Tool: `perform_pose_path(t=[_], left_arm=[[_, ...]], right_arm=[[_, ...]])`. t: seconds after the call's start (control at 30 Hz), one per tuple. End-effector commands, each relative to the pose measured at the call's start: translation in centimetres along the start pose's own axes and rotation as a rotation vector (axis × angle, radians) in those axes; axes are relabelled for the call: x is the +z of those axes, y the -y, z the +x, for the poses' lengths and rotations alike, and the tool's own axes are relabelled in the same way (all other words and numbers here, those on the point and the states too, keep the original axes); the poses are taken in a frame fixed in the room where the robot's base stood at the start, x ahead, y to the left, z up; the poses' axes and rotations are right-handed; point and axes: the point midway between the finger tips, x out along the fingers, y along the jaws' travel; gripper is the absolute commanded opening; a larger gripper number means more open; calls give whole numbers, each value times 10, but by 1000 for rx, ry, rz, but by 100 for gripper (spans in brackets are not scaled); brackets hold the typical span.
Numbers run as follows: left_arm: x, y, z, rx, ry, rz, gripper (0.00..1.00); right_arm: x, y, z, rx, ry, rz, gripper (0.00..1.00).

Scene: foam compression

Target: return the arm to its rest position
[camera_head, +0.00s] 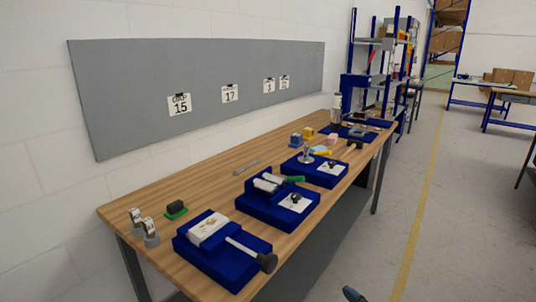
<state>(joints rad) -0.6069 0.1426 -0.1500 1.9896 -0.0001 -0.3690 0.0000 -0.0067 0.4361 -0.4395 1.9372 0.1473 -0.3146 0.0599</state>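Neither gripper can be made out in the head view. A small dark, bluish shape pokes in at the bottom edge, right of centre; it may be a piece of my own arm, but too little shows to tell. The wooden workbench (190,192) runs along the wall. On its near end is a blue foam block (213,265) with a white piece (208,229) and a black-headed hammer-like tool (266,262). No arm is over the bench.
More blue trays (270,215) with tools line the bench. A green-and-black block (176,209) and small grey-white holders (149,233) sit at the near left. A grey board (130,110) hangs on the wall. The floor (455,220) right of the bench is clear.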

Motion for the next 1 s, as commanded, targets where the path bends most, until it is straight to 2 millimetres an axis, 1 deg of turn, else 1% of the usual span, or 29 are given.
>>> perform_pose_path(t=[0.03,0.17,0.27,0.33,0.4,0.5,0.6,0.7,0.77,1.0], left_arm=[[0,0,0,0,-1,0,43],[-1,0,0,0,-2,0,43],[-2,0,1,1,-4,0,43],[-3,0,2,1,-6,1,43],[-4,0,2,1,-8,1,43],[-5,0,3,2,-10,1,43],[-6,-1,3,2,-11,1,43],[-6,-1,3,2,-11,1,43],[-6,-1,3,2,-11,1,43],[-5,0,3,2,-11,1,43]], right_arm=[[16,-4,-13,45,33,4,80],[54,-16,-48,155,123,17,80],[85,-22,-80,234,193,59,80],[106,-23,-104,285,242,95,80],[127,-22,-129,329,289,134,80],[153,-14,-161,373,351,189,80],[171,-3,-184,394,400,226,80],[182,6,-197,398,430,245,80],[185,8,-202,398,440,248,80],[186,10,-204,397,445,250,80]])
